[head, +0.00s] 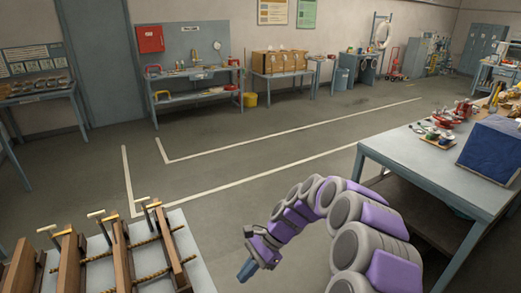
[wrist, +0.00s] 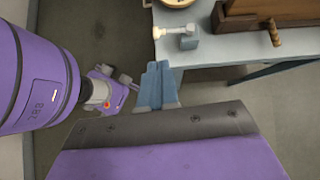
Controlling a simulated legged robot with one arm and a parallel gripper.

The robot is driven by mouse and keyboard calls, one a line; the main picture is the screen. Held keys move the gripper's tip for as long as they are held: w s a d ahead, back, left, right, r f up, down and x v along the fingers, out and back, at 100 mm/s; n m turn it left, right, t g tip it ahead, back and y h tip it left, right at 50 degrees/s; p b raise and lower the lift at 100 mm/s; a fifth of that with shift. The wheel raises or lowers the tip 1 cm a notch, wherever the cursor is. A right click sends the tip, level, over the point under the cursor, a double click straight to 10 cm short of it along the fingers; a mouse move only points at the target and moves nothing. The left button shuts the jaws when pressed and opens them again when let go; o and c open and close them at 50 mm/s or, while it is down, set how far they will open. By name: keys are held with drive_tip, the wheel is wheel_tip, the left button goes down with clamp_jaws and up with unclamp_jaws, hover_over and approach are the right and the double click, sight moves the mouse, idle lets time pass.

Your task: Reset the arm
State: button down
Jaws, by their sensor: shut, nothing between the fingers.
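My arm, purple and grey, curves from the lower right of the head view. My gripper (head: 247,271) hangs at its end, over bare floor between the two tables. In the wrist view my gripper's blue fingers (wrist: 157,85) are together, with nothing held. They are close to the corner of a light grey table (wrist: 205,55) in that view. Whether the fingertips touch the table cannot be told.
A table (head: 184,226) with wooden frames and clamps (head: 115,255) stands at lower left. A blue-grey table (head: 425,175) with a blue box (head: 492,148) stands at right. Workbenches (head: 195,90) line the far wall. The marked floor (head: 240,140) between is clear.

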drive_tip(key=s+d+r+n+t+h+b, duration=0.1)
drive_tip(key=s+d+r+n+h, duration=0.15)
drive_tip(key=s+r+n, duration=0.35)
drive_tip(key=s+d+r+n+h, duration=0.1)
drive_tip(key=s+d+r, duration=0.3)
drive_tip(key=s, duration=0.4)
drive_tip(key=s+d+n+t+h+b, duration=0.1)
drive_tip(key=s+d+n+h, duration=0.3)
drive_tip(key=s+d, duration=0.9)
drive_tip(key=s+t, duration=0.1)
drive_tip(key=s, duration=0.3)
drive_tip(key=shift+d+f+b, duration=0.35)
drive_tip(key=shift+w+a, duration=0.1)
